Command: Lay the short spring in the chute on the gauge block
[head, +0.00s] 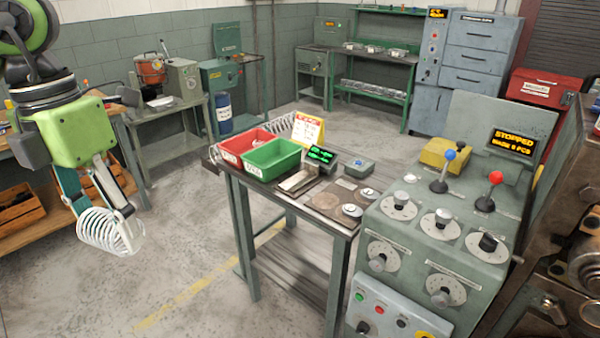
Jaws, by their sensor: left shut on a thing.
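My left gripper (122,222) hangs at the left of the head view, shut on a pale wire coil spring (104,232). The spring is held in the air above the floor, left of and well apart from the small table. Whether it is the short one I cannot tell from its size alone. My right gripper is out of view.
The small table (340,228) also bears a red bin (232,157), a green bin (262,172), a green-lit display (321,155), a yellow-white sign (307,130) and flat round pieces (352,210). A control console (410,262) adjoins its right side. Floor between spring and table is clear.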

